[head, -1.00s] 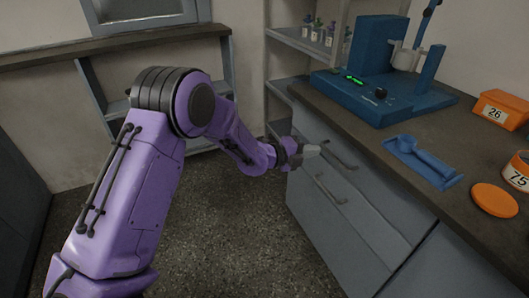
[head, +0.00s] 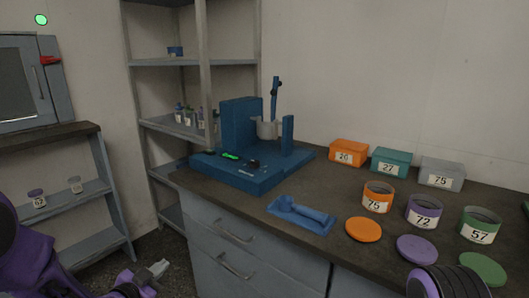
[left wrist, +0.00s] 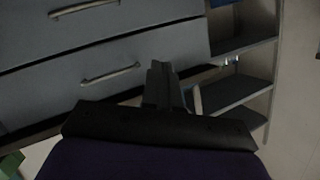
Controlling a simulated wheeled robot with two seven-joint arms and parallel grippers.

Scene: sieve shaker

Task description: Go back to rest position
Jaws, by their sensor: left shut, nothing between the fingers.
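My left gripper (head: 158,269) shows low at the left in the head view, in front of the drawers and above the dark floor. It is shut and empty, apart from any object. In the left wrist view its closed fingers (left wrist: 163,82) point towards the drawer fronts. Part of my purple left arm shows at the bottom left corner. Part of my right arm shows at the bottom right edge of the head view, and its gripper is out of view.
The counter (head: 345,180) holds the blue sieve shaker (head: 250,172), a blue tray (head: 302,215), numbered boxes, numbered sieves (head: 378,197) and coloured lids (head: 363,230). Drawers (head: 225,250) with bar handles are below. A shelf rack (head: 185,62) stands behind, and another shelf (head: 75,200) at left.

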